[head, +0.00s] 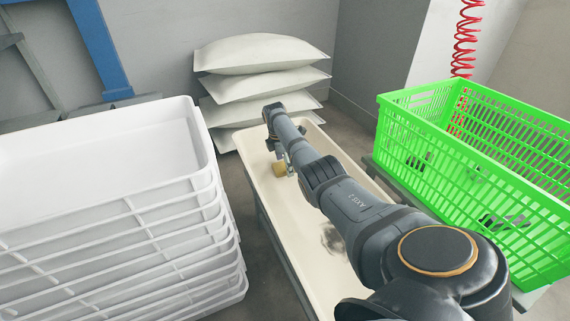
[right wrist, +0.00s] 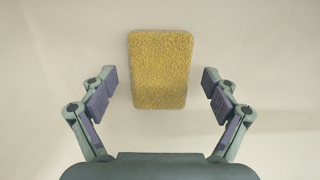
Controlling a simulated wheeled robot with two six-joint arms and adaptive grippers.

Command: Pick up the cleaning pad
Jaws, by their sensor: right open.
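The cleaning pad is a yellow, rough-textured block with rounded corners (right wrist: 160,69). It lies on the cream surface of a long, shallow tray (head: 262,178). In the head view the pad (head: 279,169) shows small beside my right gripper (head: 286,162), partly hidden by it. In the right wrist view my right gripper (right wrist: 160,92) is open, with one finger on each side of the pad. There are gaps between both fingers and the pad, and nothing is held. My left gripper is not in view.
A dark smudge (head: 333,240) marks the tray under my right arm. A stack of white crates (head: 110,150) stands at the left. A green basket (head: 500,165) holding dark items stands at the right. Stacked pale sacks (head: 262,55) lie behind the tray. A red coiled hose (head: 465,40) hangs behind the basket.

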